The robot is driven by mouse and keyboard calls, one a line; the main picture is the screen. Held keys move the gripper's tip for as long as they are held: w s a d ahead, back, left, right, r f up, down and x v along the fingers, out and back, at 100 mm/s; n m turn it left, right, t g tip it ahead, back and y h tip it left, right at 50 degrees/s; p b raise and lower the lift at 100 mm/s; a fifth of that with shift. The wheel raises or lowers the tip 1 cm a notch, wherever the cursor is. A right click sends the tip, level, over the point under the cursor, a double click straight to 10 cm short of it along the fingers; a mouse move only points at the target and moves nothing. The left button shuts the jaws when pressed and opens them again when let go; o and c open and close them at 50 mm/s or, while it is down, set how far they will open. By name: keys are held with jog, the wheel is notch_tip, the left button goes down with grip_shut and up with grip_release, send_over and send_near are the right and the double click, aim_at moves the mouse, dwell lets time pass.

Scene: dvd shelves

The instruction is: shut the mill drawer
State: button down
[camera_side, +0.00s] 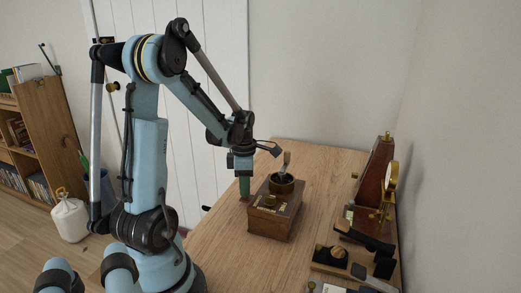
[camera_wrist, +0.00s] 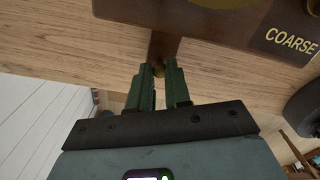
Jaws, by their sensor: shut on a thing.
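The mill (camera_side: 272,222) is a dark wooden box with a brass bowl (camera_side: 281,184) and crank on top, standing upright on the table. In the wrist view the mill body (camera_wrist: 222,18) is at the top, with "COARSE" lettered on it. A narrow brown piece, the mill drawer (camera_wrist: 163,46), sticks out of the body toward my gripper. In the side view my gripper (camera_side: 244,196) points down at the mill's left side, where the drawer is hard to make out.
A metronome (camera_side: 376,180) and a brass-framed item (camera_side: 390,184) stand at the table's right. A hand plane (camera_side: 345,258) lies in front of them. The wooden table (camera_side: 215,255) is clear left of the mill. A shelf (camera_side: 45,125) and a white jug (camera_side: 70,217) are far left.

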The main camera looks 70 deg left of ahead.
jog(key=c, duration=1.1)
grip_release()
notch_tip(320, 180, up, 12)
jog(key=shift+r, duration=0.1)
jog(key=shift+d, duration=0.1)
jog(key=w+d+m+t, duration=0.1)
jog(key=d+m, duration=0.3)
jog(key=m, duration=0.1)
jog(key=w+d+m+t, duration=0.1)
jog(key=d+m, duration=0.3)
jog(key=m, duration=0.2)
jog(key=w+d+m+t+y, duration=0.1)
jog(key=d+m, duration=0.4)
jog(key=m, duration=0.1)
jog(key=shift+w+f+t, duration=0.25)
jog(key=shift+w+t, duration=0.05)
jog(key=shift+w, duration=0.05)
jog(key=d+m+t, duration=0.1)
jog(key=d+m, duration=0.2)
jog(key=m, duration=0.2)
jog(key=d+f+m+t, duration=0.1)
jog(key=d+m, duration=0.3)
jog(key=d+m+t+h, duration=0.1)
jog(key=d+m, duration=0.2)
jog(key=m, duration=0.2)
jog(key=shift+s+d+f+m+t, duration=0.2)
jog(key=shift+f+m+t, duration=0.05)
jog(key=shift+m+t, duration=0.05)
